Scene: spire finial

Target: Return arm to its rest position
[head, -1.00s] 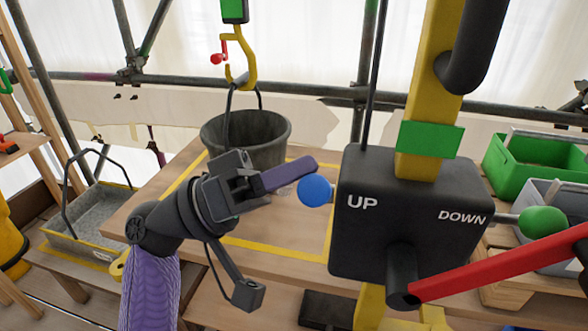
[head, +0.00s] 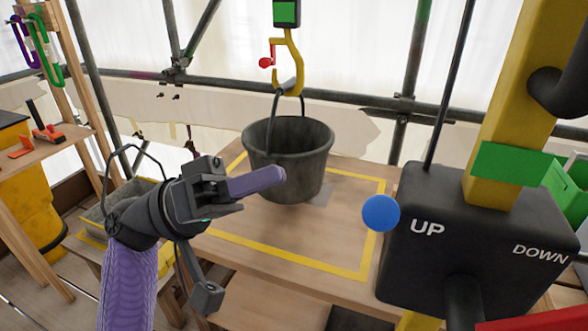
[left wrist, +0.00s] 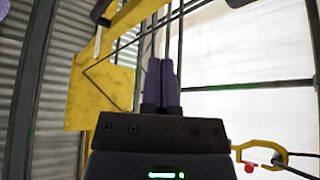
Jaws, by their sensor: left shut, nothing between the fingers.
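My left gripper (head: 262,181) is shut and empty. It is in front of the black bucket (head: 290,160) in the head view, with its purple fingers pointing right. In the left wrist view its fingers (left wrist: 161,85) are together. The bucket hangs by its handle from a yellow hook (head: 288,65), over or on a wooden platform; I cannot tell whether it touches. The black control box (head: 455,235) marked UP and DOWN stands at the right, with a blue knob (head: 381,213) on its UP side. The gripper is left of the knob, clear of it. My right gripper is not in view.
A wooden platform (head: 345,185) with a yellow taped square lies under the bucket. A grey tray (head: 100,213) with a hoop handle is behind my left arm. Scaffold poles (head: 345,100) cross the back. A wooden shelf (head: 45,157) stands at the left.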

